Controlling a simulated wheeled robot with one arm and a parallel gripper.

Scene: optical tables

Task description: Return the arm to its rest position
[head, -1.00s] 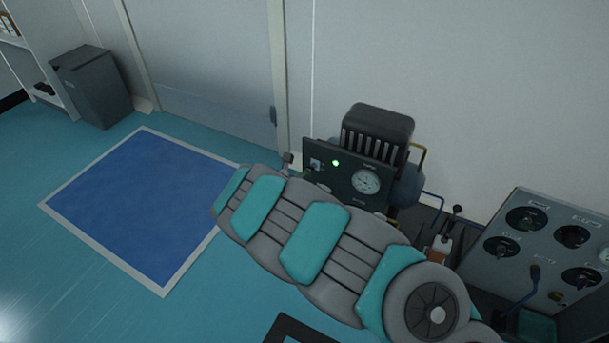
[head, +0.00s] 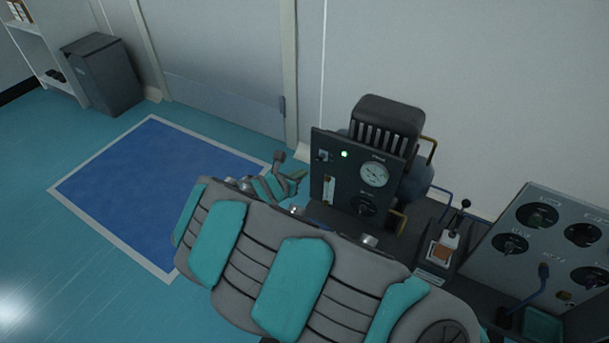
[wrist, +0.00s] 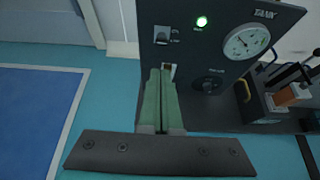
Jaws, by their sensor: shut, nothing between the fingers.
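My arm, grey with teal pads, fills the lower middle of the head view. My gripper (wrist: 161,75) shows in the wrist view as two green fingers pressed together, with nothing between them. Its fingertips overlap the lower left of the dark tank panel (wrist: 190,15) in that view; I cannot tell the gap between them. In the head view my gripper (head: 297,176) shows small behind the arm, left of the panel. Part of it is hidden by the arm.
The panel has a lit green lamp (head: 344,154), a gauge (head: 374,174) and a knob. Right of it stand a lever unit (head: 444,245) and a grey console (head: 562,228) with several knobs. A blue floor mat (head: 150,190) and a grey bin (head: 103,75) lie left. Open floor surrounds the mat.

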